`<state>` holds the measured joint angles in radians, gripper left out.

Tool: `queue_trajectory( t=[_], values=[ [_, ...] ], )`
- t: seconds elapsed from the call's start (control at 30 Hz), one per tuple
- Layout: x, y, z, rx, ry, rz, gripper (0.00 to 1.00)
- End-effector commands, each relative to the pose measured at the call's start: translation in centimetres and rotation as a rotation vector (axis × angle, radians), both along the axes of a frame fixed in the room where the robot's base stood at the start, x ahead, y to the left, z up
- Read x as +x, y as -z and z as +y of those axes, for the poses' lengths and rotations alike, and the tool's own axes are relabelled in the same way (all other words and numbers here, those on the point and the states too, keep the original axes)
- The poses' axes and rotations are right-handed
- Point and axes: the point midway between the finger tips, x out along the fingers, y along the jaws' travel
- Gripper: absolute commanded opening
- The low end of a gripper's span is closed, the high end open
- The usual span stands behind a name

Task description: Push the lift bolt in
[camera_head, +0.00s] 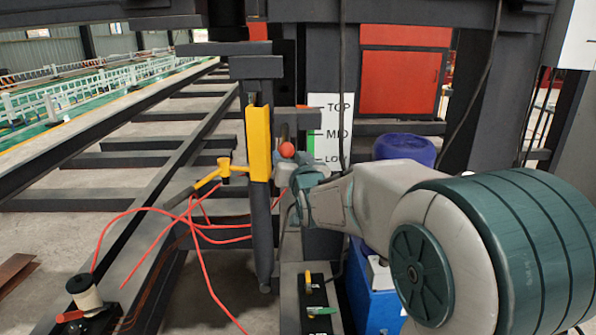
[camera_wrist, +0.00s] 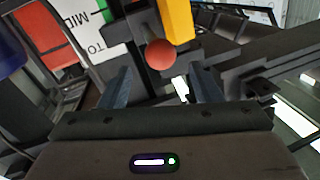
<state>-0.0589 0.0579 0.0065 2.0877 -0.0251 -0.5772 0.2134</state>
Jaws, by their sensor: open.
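The lift bolt shows as a round red-orange knob (camera_head: 286,150) on a dark post beside a yellow upright plate (camera_head: 259,143). In the wrist view the knob (camera_wrist: 160,53) is ahead of my gripper, a little above the middle, with the yellow plate (camera_wrist: 178,20) behind and to its right. My gripper (camera_head: 290,168) is just below and right of the knob in the head view. In the wrist view its two fingers (camera_wrist: 160,90) are apart with nothing between them. The knob appears beyond the fingertips; whether anything touches it I cannot tell.
A white board marked TOP, MID and LOW (camera_head: 331,135) stands right of the knob. A yellow handle (camera_head: 224,171) juts left from the plate, with red cables (camera_head: 190,222) hanging below. A blue drum (camera_head: 404,149) stands behind my arm. Dark rails (camera_head: 95,205) fill the left floor.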

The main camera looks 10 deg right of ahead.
Motion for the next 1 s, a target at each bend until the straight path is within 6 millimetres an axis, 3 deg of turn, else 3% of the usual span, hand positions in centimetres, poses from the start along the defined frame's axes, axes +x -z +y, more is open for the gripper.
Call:
queue_trajectory(
  t=[0.2, 0.4, 1.0],
  values=[
    [-4.0, 0.0, -0.2, 0.000, -0.002, -0.001, 0.58],
    [-6.1, 0.0, -0.4, 0.000, -0.002, -0.001, 0.58],
    [-7.3, -0.6, -0.6, -0.011, 0.002, 0.052, 0.58]
  ],
)
